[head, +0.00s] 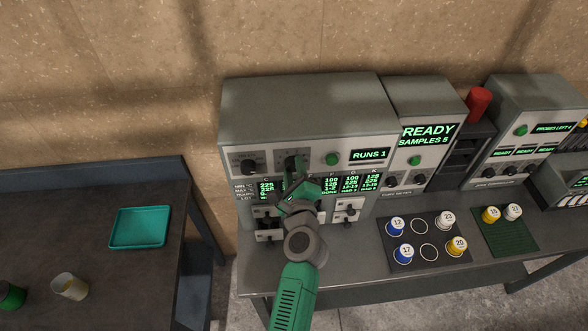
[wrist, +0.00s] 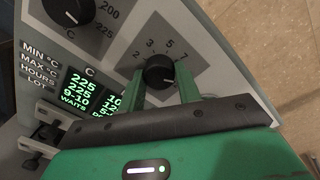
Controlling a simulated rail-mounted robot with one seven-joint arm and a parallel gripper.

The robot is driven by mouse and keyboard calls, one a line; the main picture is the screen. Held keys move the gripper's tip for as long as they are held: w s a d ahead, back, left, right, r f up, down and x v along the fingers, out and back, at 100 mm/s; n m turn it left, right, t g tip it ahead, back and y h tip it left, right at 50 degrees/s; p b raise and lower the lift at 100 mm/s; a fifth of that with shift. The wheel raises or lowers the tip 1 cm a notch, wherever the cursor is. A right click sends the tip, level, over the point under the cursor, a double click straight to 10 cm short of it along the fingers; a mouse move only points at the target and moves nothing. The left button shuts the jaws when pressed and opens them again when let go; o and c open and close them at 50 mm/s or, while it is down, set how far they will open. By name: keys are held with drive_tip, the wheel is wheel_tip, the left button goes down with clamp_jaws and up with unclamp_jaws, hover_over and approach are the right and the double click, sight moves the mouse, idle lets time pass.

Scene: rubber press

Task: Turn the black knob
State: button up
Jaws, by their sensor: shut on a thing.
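The black knob (wrist: 159,72) sits in a dial numbered 2, 3, 5 and 7 on the sloping front panel of a grey machine (head: 305,112). My gripper (wrist: 161,84) has a green finger on each side of this knob and is shut on it. In the head view my gripper (head: 293,165) reaches up to the panel and mostly hides the knob. A second black knob (wrist: 68,8), on a °C dial marked 200 and 225, is to its left; it also shows in the head view (head: 249,167). The knob's exact pointer setting is hard to read.
A green button (head: 332,159) and a "RUNS 1" display (head: 369,154) are right of the knob. A green-lettered table and clamps (head: 347,210) lie below. A sample rack (head: 428,262) stands on the bench at right. A teal tray (head: 140,227) is on the left table.

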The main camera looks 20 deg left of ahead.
idle(0.3)
drive_tip(key=o, duration=1)
drive_tip(key=shift+c, duration=0.2)
drive_tip(key=v, duration=0.7)
drive_tip(key=shift+s+d, duration=0.25)
drive_tip(key=shift+s, duration=0.1)
